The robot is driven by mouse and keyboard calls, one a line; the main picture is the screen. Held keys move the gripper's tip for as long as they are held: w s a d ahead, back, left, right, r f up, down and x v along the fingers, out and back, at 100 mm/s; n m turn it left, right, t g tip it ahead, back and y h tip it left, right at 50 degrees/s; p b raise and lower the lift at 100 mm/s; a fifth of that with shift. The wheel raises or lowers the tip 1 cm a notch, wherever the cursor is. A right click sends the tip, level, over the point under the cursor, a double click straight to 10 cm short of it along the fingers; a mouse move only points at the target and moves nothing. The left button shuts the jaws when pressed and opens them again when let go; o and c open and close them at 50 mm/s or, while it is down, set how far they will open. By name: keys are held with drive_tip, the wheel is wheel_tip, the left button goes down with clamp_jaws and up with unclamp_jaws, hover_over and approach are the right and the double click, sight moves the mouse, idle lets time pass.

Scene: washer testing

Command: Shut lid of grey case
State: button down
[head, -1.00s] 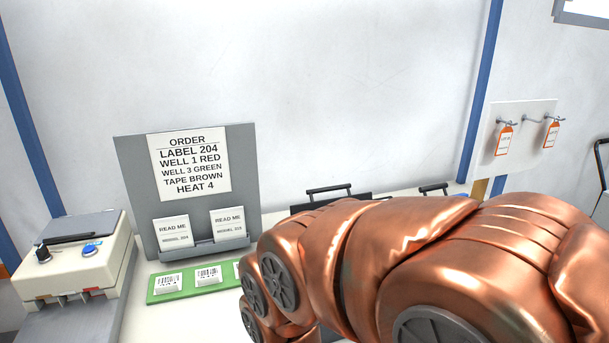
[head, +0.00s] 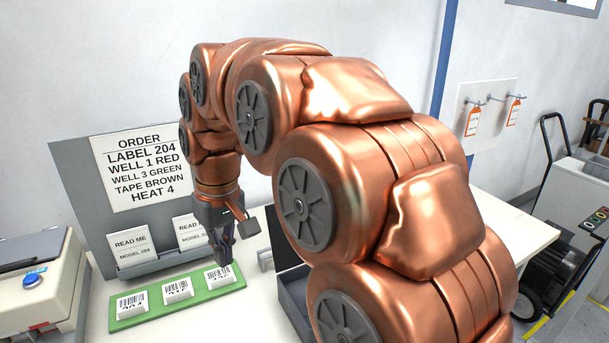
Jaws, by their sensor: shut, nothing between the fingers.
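A grey case (head: 293,297) stands on the table right of the green strip, mostly hidden behind my arm. Its dark lid seems to stand raised at the back, with only a sliver showing; its exact angle is hidden. My gripper (head: 225,258) points down, shut and empty. In the picture it is left of the case, over the right end of the green strip, and apart from the lid.
The green strip (head: 150,318) holds several barcode labels. An order board (head: 78,180) with READ ME cards stands behind it. A beige device (head: 30,290) is at the left. Bare white table (head: 515,235) shows at the right, with a machine (head: 585,190) beyond.

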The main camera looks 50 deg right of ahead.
drive_tip(key=w+d+r+t, duration=0.1)
drive_tip(key=w+d+r, duration=0.15)
drive_tip(key=d, duration=0.25)
drive_tip(key=w+d+r+m+b, duration=0.1)
drive_tip(key=w+d+r, duration=0.1)
drive_tip(key=w+d, duration=0.25)
drive_tip(key=w+d+r+t, duration=0.1)
drive_tip(key=w+d+r, duration=0.15)
drive_tip(key=d, duration=0.25)
drive_tip(key=d+r+m+t+h+b, duration=0.1)
drive_tip(key=d+r+m+h, duration=0.15)
drive_tip(key=d, duration=1.35)
wheel_tip(320, 180, down, 9)
drive_tip(key=p, duration=0.2)
drive_tip(key=shift+s+d+y, duration=0.15)
drive_tip(key=shift+y, duration=0.2)
drive_tip(key=shift+r, duration=0.1)
drive_tip(key=shift+s, duration=0.1)
